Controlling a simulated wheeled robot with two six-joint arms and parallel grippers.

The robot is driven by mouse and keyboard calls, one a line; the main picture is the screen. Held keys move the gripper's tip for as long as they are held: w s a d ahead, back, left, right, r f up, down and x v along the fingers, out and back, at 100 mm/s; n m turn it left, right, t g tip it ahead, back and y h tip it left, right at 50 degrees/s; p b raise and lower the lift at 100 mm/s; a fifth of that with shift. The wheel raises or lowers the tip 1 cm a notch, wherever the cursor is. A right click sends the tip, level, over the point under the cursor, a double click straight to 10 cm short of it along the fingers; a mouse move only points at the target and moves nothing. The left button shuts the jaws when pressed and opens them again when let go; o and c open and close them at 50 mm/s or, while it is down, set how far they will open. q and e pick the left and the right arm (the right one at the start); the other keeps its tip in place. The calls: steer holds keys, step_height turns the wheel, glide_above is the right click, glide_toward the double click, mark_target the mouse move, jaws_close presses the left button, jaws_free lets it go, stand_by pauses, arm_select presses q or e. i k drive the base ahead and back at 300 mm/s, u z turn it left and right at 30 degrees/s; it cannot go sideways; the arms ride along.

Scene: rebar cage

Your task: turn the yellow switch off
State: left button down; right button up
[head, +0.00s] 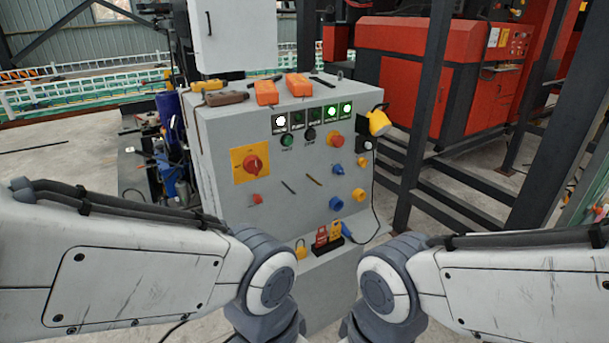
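A grey control cabinet stands ahead of me, its sloped front panel (222,133) facing me. At its left is a square yellow switch plate (239,175) with a red rotary knob (252,163); the knob's exact setting is too small to read. My arms come in from the left and right, and their grey joints are at the bottom middle, in front of the cabinet's lower part. Both of my grippers are out of view.
The panel also carries lit indicators (332,112), a red button (335,139), blue knobs (336,203) and a small yellow knob (359,195). A yellow pendant (378,122) hangs at its right edge. Orange boxes (298,84) lie on top. Dark posts (425,110) stand at right.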

mark_target(363, 162)
steer(key=u, duration=0.1)
steer(key=k, duration=0.45)
steer(key=z, duration=0.8)
steer(key=i, duration=1.3)
steer(key=u, duration=0.7)
